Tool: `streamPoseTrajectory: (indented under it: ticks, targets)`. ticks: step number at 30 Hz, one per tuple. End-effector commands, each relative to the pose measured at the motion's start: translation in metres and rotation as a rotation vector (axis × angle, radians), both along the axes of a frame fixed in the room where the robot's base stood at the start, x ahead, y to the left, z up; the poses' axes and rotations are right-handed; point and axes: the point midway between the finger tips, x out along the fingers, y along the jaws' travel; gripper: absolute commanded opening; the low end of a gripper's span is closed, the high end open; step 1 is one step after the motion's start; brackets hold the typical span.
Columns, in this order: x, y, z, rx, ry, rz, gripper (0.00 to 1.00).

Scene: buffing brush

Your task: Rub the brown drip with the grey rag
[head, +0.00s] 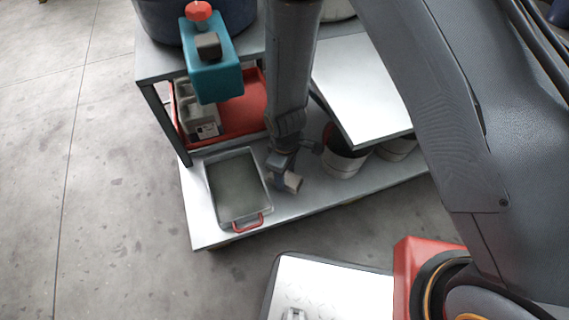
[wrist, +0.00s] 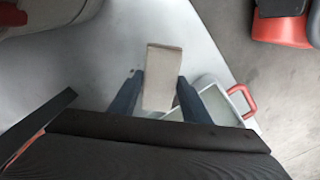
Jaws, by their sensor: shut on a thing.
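My gripper (head: 284,170) is low over the white lower shelf, just right of the metal tray. In the wrist view its two blue-grey fingers (wrist: 159,80) are shut on the grey rag (wrist: 164,72), a beige-grey folded block. The rag also shows as a small pale piece in the head view (head: 292,182). Its end is close to the shelf surface; I cannot tell whether it touches. A tiny dark brown mark (wrist: 132,71) shows beside the left fingertip and may be the brown drip. The rag may hide more of it.
The metal tray (head: 212,190) with a red handle (head: 247,223) lies close on the left. White buckets (head: 342,160) stand on the right. A raised white shelf (head: 365,85) hangs over them. A red bin (head: 240,110) and teal container (head: 215,75) are behind.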

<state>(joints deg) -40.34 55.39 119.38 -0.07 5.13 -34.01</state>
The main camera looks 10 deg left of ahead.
Motion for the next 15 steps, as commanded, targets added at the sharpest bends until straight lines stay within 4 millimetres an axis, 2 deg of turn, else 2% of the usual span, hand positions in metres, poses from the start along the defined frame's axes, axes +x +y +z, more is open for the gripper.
streamPoseTrajectory:
  ticks: [15]
  targets:
    - [0.0,-0.003,0.048,-0.001,0.001,-0.005,0.19]
